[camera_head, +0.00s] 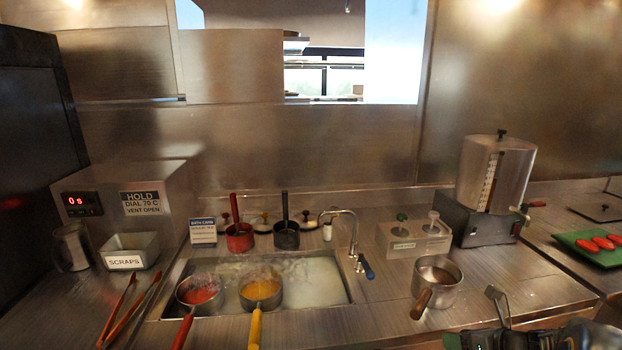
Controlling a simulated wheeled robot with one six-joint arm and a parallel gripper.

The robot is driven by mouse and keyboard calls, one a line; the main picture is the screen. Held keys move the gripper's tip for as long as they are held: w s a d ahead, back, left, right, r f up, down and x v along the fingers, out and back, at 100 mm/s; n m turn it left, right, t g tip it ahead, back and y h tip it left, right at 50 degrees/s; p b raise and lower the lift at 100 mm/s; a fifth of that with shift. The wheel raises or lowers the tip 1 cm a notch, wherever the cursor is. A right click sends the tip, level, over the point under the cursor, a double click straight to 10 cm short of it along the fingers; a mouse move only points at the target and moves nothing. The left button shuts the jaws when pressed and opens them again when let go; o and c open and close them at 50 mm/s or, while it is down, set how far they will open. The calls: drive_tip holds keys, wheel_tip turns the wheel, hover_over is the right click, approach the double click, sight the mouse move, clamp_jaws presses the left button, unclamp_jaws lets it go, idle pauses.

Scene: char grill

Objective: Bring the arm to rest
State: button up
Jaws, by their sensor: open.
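My gripper (503,318) shows at the bottom right edge, partly cut off by the frame. It is open, and I see nothing held in it. It is in front of the steel counter (400,325), to the right of a small steel pot (437,284) with a brown handle. The rest of my arm is mostly out of view.
A steaming water bath (318,278) holds a red-handled pan (200,293) and a yellow-handled pan (260,292). Tongs (118,312) lie at left.

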drive_tip(key=s+a+r+n+g+h, duration=0.1)
drive_tip(key=s+a+n, duration=0.2)
drive_tip(key=n, duration=0.8)
drive_tip(key=s+a+r+n+g+h, duration=0.2)
drive_tip(key=s+a+n, duration=0.1)
drive_tip(key=a+n, duration=0.5)
drive_tip(key=s+a+r+n+g+h, duration=0.1)
drive_tip(key=a+n, duration=0.4)
drive_tip(key=n, duration=1)
drive_tip(key=shift+s+a+r+g+h, duration=0.15)
drive_tip(key=shift+s+r+g+h, duration=0.15)
drive_tip(key=shift+s+r+h, duration=0.6)
drive_tip(key=shift+s+f, duration=0.15)
drive_tip(key=shift+f, duration=0.1)
